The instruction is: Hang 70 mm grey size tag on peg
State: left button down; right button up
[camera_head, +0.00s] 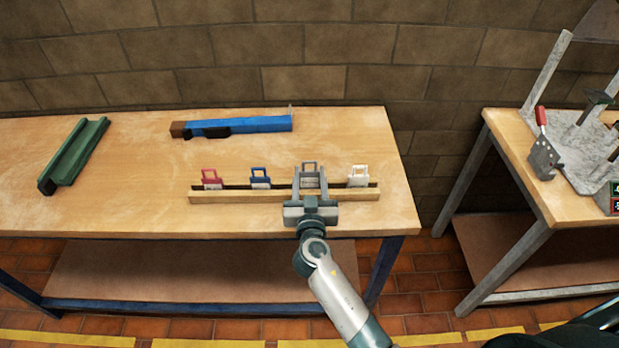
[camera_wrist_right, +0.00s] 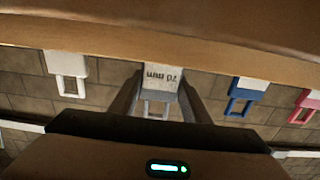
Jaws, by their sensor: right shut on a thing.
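The grey size tag (camera_head: 310,168) stands in a slot of the wooden rack (camera_head: 250,195) on the table, third from the left. In the right wrist view its label (camera_wrist_right: 162,77) reads 70 mm, seen upside down. My right gripper (camera_head: 311,187) is at the rack with a finger on each side of this tag, shut on it. The tag's lower part is hidden by the gripper and rack. A blue bar (camera_head: 245,124) lies behind the rack, with a thin upright pin (camera_head: 290,108) at its right end; I cannot tell whether this is the peg. My left gripper is not in view.
Red (camera_head: 211,179), blue (camera_head: 260,178) and white (camera_head: 358,176) tags stand in the same rack. A green channel (camera_head: 75,155) lies at the table's left. A second table (camera_head: 550,190) with a grey stand is at the right. Table surface between rack and blue bar is clear.

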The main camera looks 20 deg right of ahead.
aim_at(310, 171)
jog(key=shift+r+p, duration=1)
jog(key=shift+r, duration=1)
jog(key=shift+s+d, duration=0.25)
jog(key=shift+s, duration=0.3)
jog(key=s+r+n+y+b, duration=0.1)
jog(key=s+r+y+b, duration=0.1)
jog(key=s, duration=0.7)
jog(key=s+r+n+y+b, duration=0.2)
jog(key=s+r+y, duration=0.1)
jog(key=s, duration=0.7)
jog(key=shift+s+d+r+t+b, duration=0.25)
jog(key=shift+d+r+t+b, duration=0.05)
jog(key=shift+d+r+b, duration=0.1)
